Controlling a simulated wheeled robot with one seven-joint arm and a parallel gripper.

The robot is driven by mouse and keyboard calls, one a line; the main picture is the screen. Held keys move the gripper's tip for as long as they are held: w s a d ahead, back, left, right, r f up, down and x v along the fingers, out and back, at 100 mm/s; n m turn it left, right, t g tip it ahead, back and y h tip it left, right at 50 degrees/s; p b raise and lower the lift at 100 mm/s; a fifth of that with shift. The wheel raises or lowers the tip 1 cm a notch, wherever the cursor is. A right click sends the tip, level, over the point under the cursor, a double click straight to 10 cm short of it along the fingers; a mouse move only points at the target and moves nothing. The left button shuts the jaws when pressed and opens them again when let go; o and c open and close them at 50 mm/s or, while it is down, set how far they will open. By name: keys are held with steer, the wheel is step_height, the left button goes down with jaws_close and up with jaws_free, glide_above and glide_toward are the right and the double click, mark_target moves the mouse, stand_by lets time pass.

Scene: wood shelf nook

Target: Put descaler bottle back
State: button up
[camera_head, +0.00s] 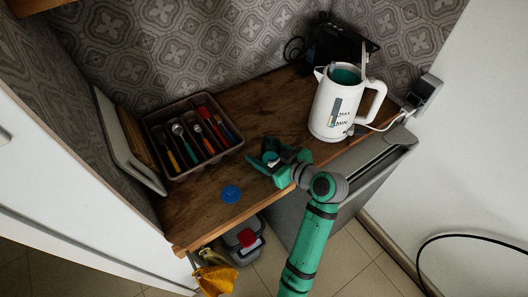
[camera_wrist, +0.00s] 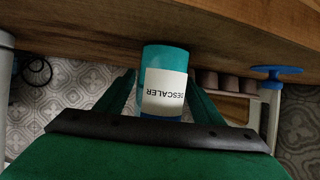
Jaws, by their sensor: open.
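The descaler bottle (camera_wrist: 165,85) is teal with a white label reading DESCALER, which appears upside down in the wrist view. Its teal end meets the wooden counter (camera_wrist: 90,30), and it appears to stand there. My gripper (camera_wrist: 160,88) is open, with one finger on each side of the bottle and visible gaps beside it. In the head view my gripper (camera_head: 268,163) is low over the front part of the counter (camera_head: 200,208), and the bottle is mostly hidden by the fingers. The white kettle (camera_head: 328,113) stands to the right, its lid raised.
A cutlery tray (camera_head: 178,174) lies left of my gripper, beside leaning boards (camera_head: 122,140). A dark appliance (camera_head: 338,48) stands at the back. A grey bin (camera_head: 378,158) and a container with a red top (camera_head: 246,238) are below.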

mark_target(277, 160)
steer(key=v, duration=1.2)
stand_by(0.3)
